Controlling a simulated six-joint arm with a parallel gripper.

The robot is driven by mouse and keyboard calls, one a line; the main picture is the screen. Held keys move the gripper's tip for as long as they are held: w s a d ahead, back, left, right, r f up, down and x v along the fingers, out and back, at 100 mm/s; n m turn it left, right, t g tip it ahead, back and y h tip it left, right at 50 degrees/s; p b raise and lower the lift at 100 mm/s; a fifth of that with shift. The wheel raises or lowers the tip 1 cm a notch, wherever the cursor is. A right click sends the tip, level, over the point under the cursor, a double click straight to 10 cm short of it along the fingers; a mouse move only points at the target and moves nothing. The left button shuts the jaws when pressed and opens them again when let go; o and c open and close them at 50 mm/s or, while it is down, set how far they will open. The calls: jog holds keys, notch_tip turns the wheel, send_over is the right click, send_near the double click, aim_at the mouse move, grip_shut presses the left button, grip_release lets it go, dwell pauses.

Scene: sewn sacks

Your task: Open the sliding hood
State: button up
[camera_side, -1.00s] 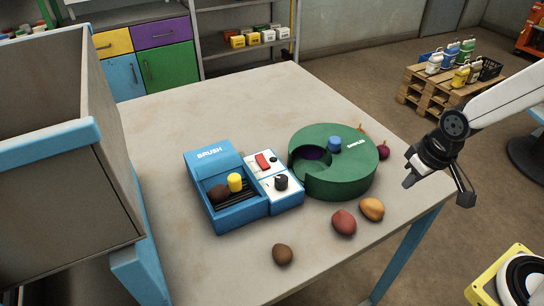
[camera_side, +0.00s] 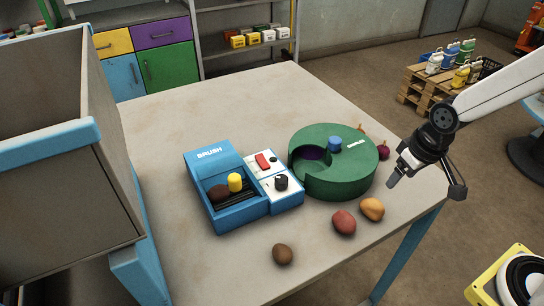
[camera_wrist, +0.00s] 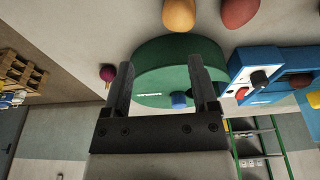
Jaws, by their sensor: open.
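The blue machine marked BRUSH (camera_side: 228,213) stands on the table, left of the green drum. Its sloped blue cover (camera_side: 212,158), which seems to be the hood, is at the back. The front bay is uncovered and shows dark bars, a brown potato-like lump (camera_side: 219,193) and a yellow peg (camera_side: 235,182). I cannot tell if the peg belongs to the cover. My gripper (camera_side: 425,185) is open and empty at the table's right edge, apart from the machine. In the wrist view its two fingers (camera_wrist: 160,68) frame the green drum; the blue machine is at the right.
The green drum (camera_side: 335,183) with a blue knob (camera_side: 334,144) stands between my gripper and the machine. A white panel with a red switch (camera_side: 263,161) and black dial (camera_side: 281,182) adjoins the bay. Loose vegetables (camera_side: 344,222) lie in front. A tall bin (camera_side: 60,200) stands left.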

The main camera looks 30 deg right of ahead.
jog(key=w+a+r, duration=0.2)
jog(key=w+a, duration=0.3)
jog(key=w, duration=0.2)
notch_tip(320, 180, up, 5)
jog(key=n+g, duration=0.2)
jog(key=g, duration=0.1)
send_over(234, 176)
jog(key=shift+r, duration=0.15)
jog(key=shift+f, duration=3.95)
grip_shut()
jog(key=shift+r, duration=0.1)
